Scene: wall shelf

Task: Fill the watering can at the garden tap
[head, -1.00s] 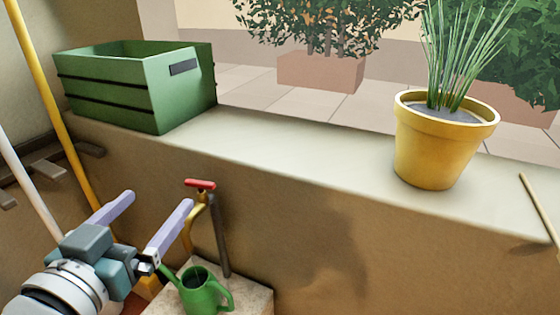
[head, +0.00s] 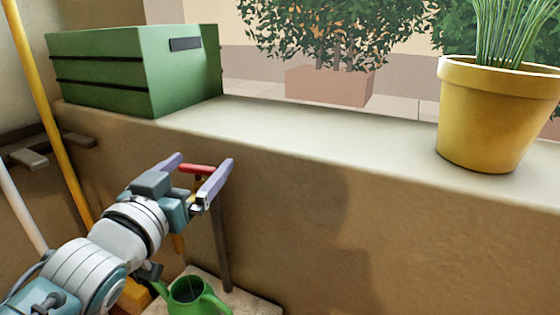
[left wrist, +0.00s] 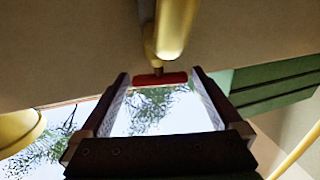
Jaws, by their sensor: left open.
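The garden tap has a red handle (head: 198,169) on top of a brass body, with a dark pipe (head: 221,245) running down the wall. My left gripper (head: 202,163) is open, its two pale purple fingers on either side of the red handle in the head view. In the left wrist view the red handle (left wrist: 160,79) shows near the opening between the fingertips (left wrist: 158,82), with the brass tap body (left wrist: 174,28) beyond. I cannot tell whether the fingers touch it. The green watering can (head: 190,294) stands below the tap on a pale block (head: 262,304). My right gripper is not in view.
A green crate (head: 105,72) stands at the left of the ledge (head: 320,137). A yellow pot (head: 490,120) with a grassy plant stands at its right. A yellow pole (head: 45,100) and a white pole (head: 20,205) lean at the left. The ledge between crate and pot is clear.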

